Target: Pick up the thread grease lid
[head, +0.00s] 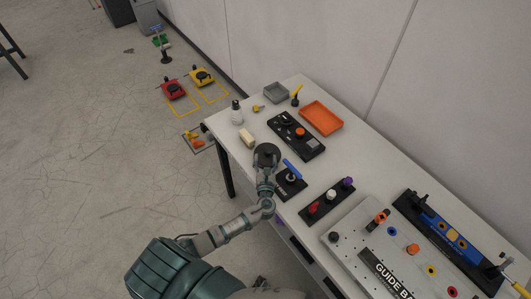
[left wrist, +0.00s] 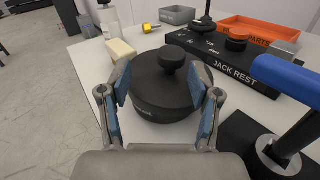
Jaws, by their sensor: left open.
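The thread grease lid (left wrist: 165,82) is a wide, round black cover with a raised knob (left wrist: 171,58) in the middle, on a round black container. In the left wrist view it fills the middle, between my left gripper's fingers (left wrist: 161,88). In the head view the round black lid (head: 266,153) is near the table's left end, just beyond my left gripper (head: 265,170). The gripper is open, with one blue-padded finger on either side of the lid; whether the pads touch it is unclear. The container's lower part is partly hidden by the gripper. My right gripper is not in view.
A blue-handled tool on a black base (head: 290,182) stands close on the right. The jack rest (head: 297,137) and orange tray (head: 321,118) lie behind. A cream block (head: 247,138) and white bottle (head: 237,114) are on the far left.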

